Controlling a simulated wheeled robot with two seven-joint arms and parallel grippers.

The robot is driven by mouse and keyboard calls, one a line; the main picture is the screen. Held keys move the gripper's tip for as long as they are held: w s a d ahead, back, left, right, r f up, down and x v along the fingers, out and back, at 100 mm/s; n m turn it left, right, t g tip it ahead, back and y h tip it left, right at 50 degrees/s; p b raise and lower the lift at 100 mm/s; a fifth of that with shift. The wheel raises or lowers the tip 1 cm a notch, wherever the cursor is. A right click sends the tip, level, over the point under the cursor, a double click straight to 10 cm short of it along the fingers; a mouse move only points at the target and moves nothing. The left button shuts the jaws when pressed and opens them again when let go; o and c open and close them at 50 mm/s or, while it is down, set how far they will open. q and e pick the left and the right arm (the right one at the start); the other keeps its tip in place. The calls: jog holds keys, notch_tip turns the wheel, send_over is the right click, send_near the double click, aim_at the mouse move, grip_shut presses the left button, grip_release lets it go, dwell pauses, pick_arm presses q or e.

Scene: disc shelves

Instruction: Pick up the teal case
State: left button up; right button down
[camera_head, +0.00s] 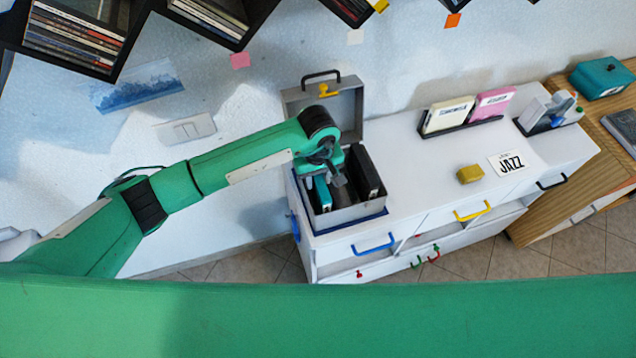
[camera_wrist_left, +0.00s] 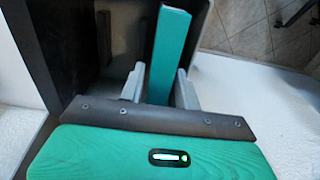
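The teal case (camera_head: 322,194) stands upright in the left part of an open grey box (camera_head: 349,215) on the white cabinet. In the left wrist view the teal case (camera_wrist_left: 170,40) shows as a long narrow edge between my fingers. My left gripper (camera_head: 338,180) reaches down into the box mouth; in the wrist view my left gripper (camera_wrist_left: 160,84) is open. A gap shows between the left finger and the case; the right finger overlaps its edge, and I cannot tell whether it touches. Black cases (camera_head: 366,173) stand at the box's right side. My right gripper is out of view.
The box's raised lid (camera_head: 345,109) stands behind my wrist. Pale and pink cases (camera_head: 494,102) stand in a rack farther right, near a yellow block (camera_head: 470,174) and a JAZZ card (camera_head: 508,163). A teal box (camera_head: 602,77) sits on the wooden desk. The cabinet top's middle is clear.

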pick_arm(q)
jog(key=shift+f, duration=0.95)
grip_shut()
jog(key=shift+r, duration=0.1)
